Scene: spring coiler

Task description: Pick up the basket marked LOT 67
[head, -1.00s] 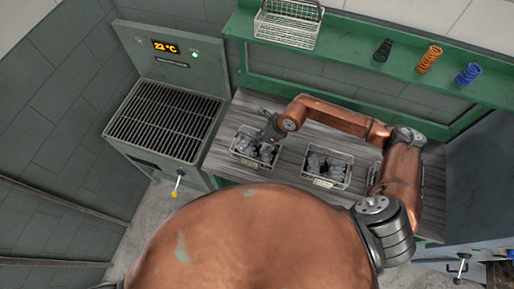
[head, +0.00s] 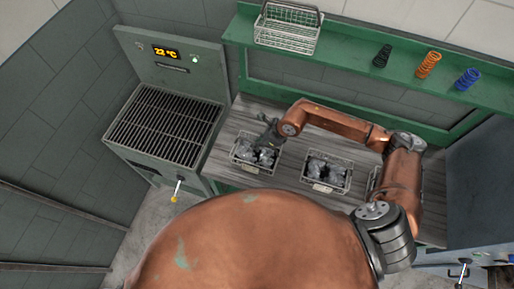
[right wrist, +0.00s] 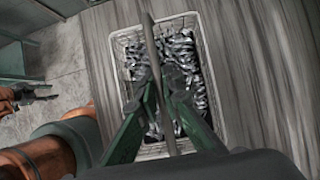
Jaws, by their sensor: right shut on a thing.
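A wire basket (head: 243,159) filled with grey metal pieces stands at the left end of the grey wooden bench, and it also shows from above in the right wrist view (right wrist: 123,60). My right gripper (head: 268,141) is over this basket. In the right wrist view its green fingers (right wrist: 163,85) are shut on the thin handle bar that crosses above the basket. The basket appears to stand on the bench. A similar filled basket (head: 325,186) stands to its right, with a pale tag on its front. The lettering on the tags is too small to read. My left gripper is not in view.
Another basket (head: 374,181) is partly hidden behind my right arm. An empty wire basket (head: 287,32) sits on the green shelf, with black (head: 382,55), orange (head: 428,65) and blue (head: 467,79) springs.

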